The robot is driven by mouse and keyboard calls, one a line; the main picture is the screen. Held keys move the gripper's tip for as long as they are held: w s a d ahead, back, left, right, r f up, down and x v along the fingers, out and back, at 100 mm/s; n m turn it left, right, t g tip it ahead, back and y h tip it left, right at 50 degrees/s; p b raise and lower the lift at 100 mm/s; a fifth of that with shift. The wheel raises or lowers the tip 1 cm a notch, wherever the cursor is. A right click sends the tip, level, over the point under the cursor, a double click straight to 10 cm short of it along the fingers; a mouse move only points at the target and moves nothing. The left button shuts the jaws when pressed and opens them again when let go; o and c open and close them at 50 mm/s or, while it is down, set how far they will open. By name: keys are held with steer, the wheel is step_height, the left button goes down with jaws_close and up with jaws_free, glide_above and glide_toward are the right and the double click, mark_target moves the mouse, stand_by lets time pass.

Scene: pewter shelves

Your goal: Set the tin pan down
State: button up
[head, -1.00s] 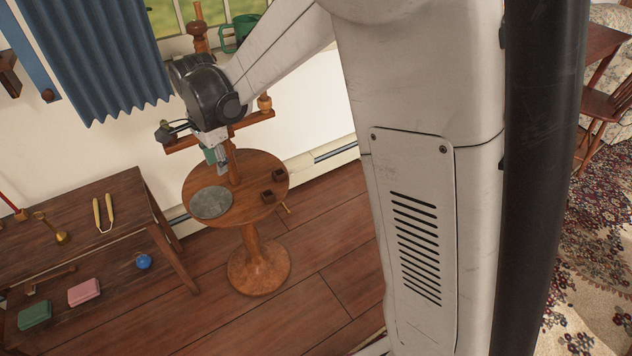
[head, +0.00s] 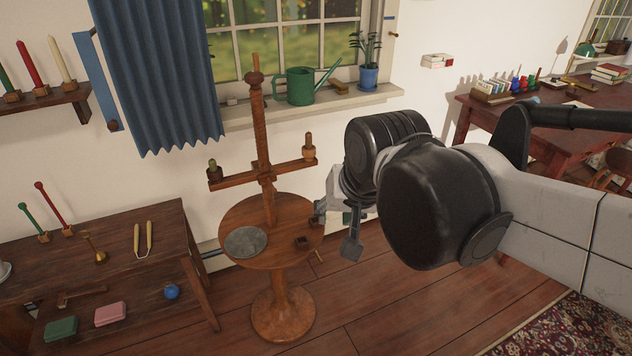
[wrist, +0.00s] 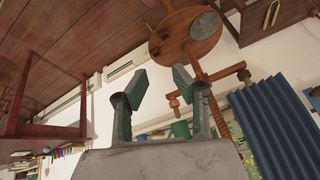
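The tin pan (head: 246,242), a flat grey disc, lies on the left part of the round wooden stand top (head: 262,212). It also shows in the wrist view, upside down at the top, as a grey disc (wrist: 205,25). My gripper (head: 343,228) is to the right of the stand, apart from the pan. In the wrist view its two fingers (wrist: 157,84) are spread wide with nothing between them. Part of the gripper is hidden behind the wrist in the head view.
The stand's post and crossbar (head: 258,174) rise behind the pan. A small dark block (head: 303,242) sits on the stand's right side. A low wooden table (head: 100,245) with tools is to the left. A windowsill with a green watering can (head: 300,86) is behind.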

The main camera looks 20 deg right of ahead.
steer(key=s+d+f+n+t, duration=0.1)
steer(key=s+d+n, duration=0.1)
steer(key=s, duration=0.3)
steer(key=shift+s+f+n, duration=0.2)
steer(key=shift+s+n, duration=0.15)
steer(key=shift+n, duration=0.15)
step_height(320, 180, up, 8)
steer(key=p, duration=0.8)
